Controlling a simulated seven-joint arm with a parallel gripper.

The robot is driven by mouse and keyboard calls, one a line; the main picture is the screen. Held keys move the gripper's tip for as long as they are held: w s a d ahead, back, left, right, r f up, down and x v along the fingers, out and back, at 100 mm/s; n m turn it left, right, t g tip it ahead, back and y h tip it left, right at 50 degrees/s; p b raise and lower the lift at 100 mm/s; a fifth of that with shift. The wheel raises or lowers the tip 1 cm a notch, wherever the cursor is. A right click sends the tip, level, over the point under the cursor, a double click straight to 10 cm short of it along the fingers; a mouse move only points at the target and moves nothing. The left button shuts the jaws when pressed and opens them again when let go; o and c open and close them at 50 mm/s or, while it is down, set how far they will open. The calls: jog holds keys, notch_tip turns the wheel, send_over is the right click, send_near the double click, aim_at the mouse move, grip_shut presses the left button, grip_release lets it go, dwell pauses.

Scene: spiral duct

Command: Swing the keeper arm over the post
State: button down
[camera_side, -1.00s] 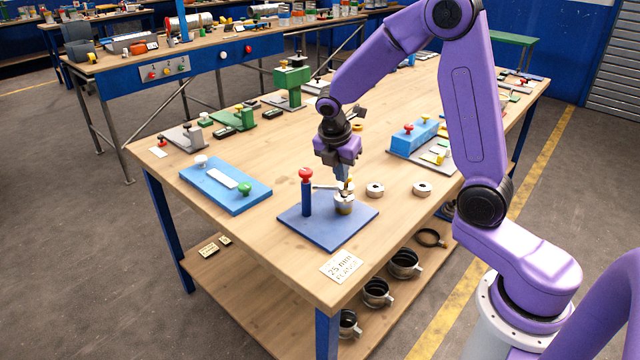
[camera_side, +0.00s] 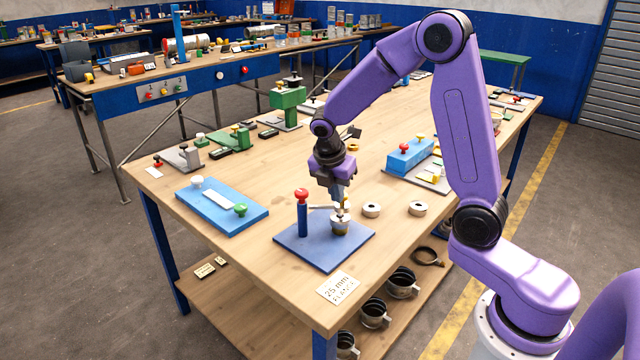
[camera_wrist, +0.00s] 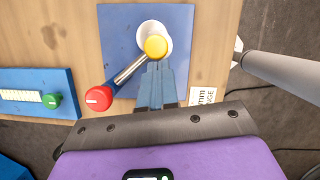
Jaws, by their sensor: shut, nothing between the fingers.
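The keeper arm (camera_wrist: 131,70) is a slim metal bar. In the wrist view it runs from beside the red knob (camera_wrist: 98,98) to the yellow knob (camera_wrist: 155,46), which lies over a pale round post (camera_wrist: 153,27). In the side view the red knob (camera_side: 302,195) tops an upright blue post (camera_side: 302,220), and the bar (camera_side: 320,207) reaches right towards the pale post (camera_side: 341,227). My gripper (camera_side: 340,203) is shut and empty, pointing down at the yellow knob. Its fingertips (camera_wrist: 159,66) are close beside the knob; I cannot tell whether they touch.
A blue base plate (camera_side: 320,256) carries both posts. Bare wood surrounds the plate.

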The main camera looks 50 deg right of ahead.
jog(key=s+a+r, duration=0.2)
jog(key=a+r, duration=0.5)
jog(key=r, duration=0.3)
jog(key=w+d+f, duration=0.2)
jog(key=d+f, duration=0.5)
jog(key=f, duration=0.3)
dwell(0.4)
jog(key=shift+w+d, duration=0.3)
jog(key=shift+d, duration=0.55)
jog(key=shift+s+a, duration=0.1)
jog(key=shift+a, duration=0.05)
